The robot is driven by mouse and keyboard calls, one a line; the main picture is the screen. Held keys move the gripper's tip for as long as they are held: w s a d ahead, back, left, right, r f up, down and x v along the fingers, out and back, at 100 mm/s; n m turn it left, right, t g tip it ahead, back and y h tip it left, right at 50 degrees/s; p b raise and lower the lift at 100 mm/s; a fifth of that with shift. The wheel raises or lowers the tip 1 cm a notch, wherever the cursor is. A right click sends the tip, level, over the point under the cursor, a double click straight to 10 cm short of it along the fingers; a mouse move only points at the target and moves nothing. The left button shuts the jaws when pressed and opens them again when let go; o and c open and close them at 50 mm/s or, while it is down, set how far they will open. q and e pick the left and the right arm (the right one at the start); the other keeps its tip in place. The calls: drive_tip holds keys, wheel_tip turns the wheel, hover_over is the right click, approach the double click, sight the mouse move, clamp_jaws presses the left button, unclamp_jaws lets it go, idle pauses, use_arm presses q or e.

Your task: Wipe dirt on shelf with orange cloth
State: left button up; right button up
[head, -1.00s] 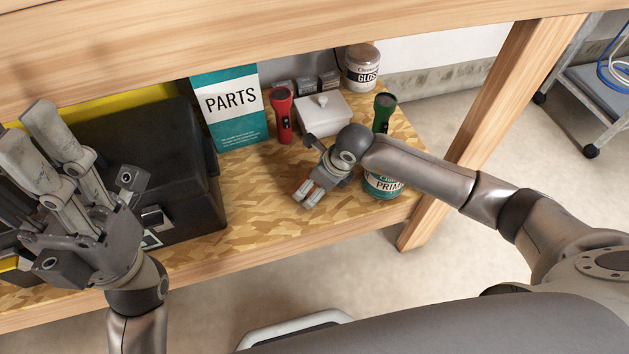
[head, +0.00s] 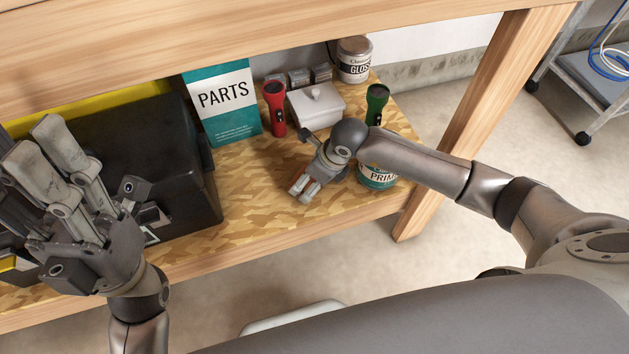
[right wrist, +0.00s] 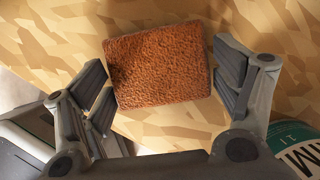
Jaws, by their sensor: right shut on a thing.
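My right gripper (head: 302,190) is low over the shelf (head: 255,205), in its right half. It is shut on the orange cloth (right wrist: 158,65), a rough rust-orange block between its two fingers in the right wrist view. In the head view the fingers mostly hide the cloth. I cannot tell whether it touches the shelf. The shelf has a patchy tan wood-chip pattern, and no separate dirt mark can be made out. My left gripper (head: 38,145) is raised in front of the black toolbox at the left, its fingertips apart and empty.
The black toolbox (head: 150,150) fills the shelf's left. Behind my right gripper stand a PARTS box (head: 225,105), red flashlight (head: 274,108), white lidded box (head: 316,104), GLOSS can (head: 354,60) and green flashlight (head: 376,105). A PRIMER can (head: 378,175) is close right. The tabletop (head: 250,35) overhangs.

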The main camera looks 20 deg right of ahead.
drive_tip(key=shift+w+a, duration=0.15)
drive_tip(key=shift+w, duration=0.45)
drive_tip(key=shift+s+d+f+p, duration=0.1)
drive_tip(key=shift+s+d+p, duration=0.1)
drive_tip(key=shift+s, duration=0.35)
drive_tip(key=shift+s+d+r+p, duration=0.15)
drive_tip(key=shift+s+p, duration=0.1)
drive_tip(key=shift+s, duration=0.35)
drive_tip(key=shift+s+d+f+p, duration=0.15)
drive_tip(key=shift+s+p, duration=0.05)
drive_tip(key=shift+s, duration=0.35)
drive_tip(key=shift+w+a+b, duration=0.3)
drive_tip(key=shift+w+b, duration=0.05)
drive_tip(key=shift+w, duration=0.55)
drive_tip(key=shift+w+a+b, duration=0.25)
drive_tip(key=shift+w+b, duration=0.1)
drive_tip(key=shift+w, duration=0.5)
drive_tip(key=shift+s+d+p, duration=0.3)
drive_tip(key=shift+s+p, duration=0.2)
drive_tip(key=shift+s, duration=0.4)
drive_tip(key=shift+s+d+p, duration=0.25)
drive_tip(key=shift+s+p, duration=0.2)
drive_tip(key=shift+s, duration=0.4)
drive_tip(key=shift+w+a+b, duration=0.3)
drive_tip(key=shift+w+b, duration=0.05)
drive_tip(key=shift+w, duration=0.55)
drive_tip(key=shift+w+a+b, duration=0.25)
drive_tip(key=shift+w+b, duration=0.1)
drive_tip(key=shift+w, duration=0.5)
